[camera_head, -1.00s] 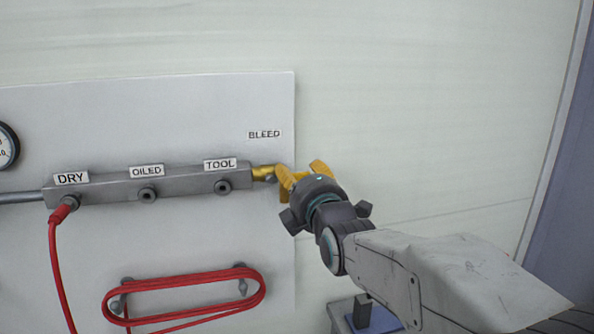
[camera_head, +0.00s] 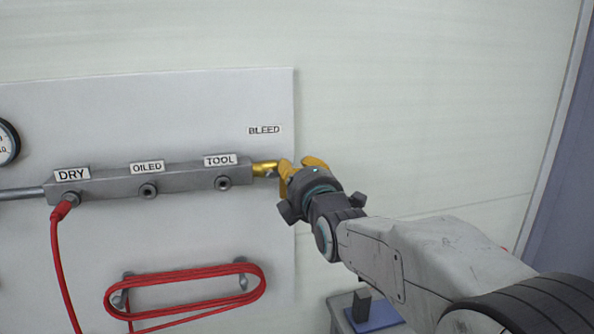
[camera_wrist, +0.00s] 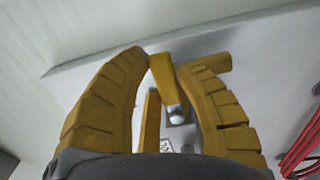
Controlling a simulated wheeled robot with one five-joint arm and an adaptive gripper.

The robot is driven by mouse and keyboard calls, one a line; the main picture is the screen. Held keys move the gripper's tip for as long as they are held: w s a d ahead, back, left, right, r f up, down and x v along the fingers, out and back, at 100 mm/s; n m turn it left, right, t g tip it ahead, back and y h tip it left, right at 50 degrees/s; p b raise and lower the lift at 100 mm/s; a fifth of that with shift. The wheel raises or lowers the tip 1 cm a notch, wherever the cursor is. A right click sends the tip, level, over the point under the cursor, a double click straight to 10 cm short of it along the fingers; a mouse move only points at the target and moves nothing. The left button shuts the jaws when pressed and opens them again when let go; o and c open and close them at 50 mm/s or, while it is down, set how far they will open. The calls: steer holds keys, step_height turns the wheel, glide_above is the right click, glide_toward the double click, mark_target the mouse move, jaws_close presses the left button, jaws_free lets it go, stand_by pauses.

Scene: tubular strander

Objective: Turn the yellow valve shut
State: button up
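The yellow valve (camera_head: 265,169) sits at the right end of the grey manifold (camera_head: 120,186), below the BLEED label (camera_head: 264,130). My gripper (camera_head: 298,166) is at the valve's right side, and its yellow-brown fingers hide most of the handle in the head view. In the wrist view, the valve's yellow handle (camera_wrist: 164,78) shows between the two fingertips of my gripper (camera_wrist: 162,60). The fingers are bowed, with their tips close in on either side of the handle, and they appear shut on it. The right finger partly covers the yellow valve body (camera_wrist: 212,62).
A red hose (camera_head: 56,265) hangs from the DRY port, and a red hose coil (camera_head: 185,285) hangs below the manifold. A gauge (camera_head: 7,143) is at the left edge. A small stand with a blue top (camera_head: 375,318) is low at right. The wall right of the panel is bare.

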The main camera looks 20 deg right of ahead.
jaws_close()
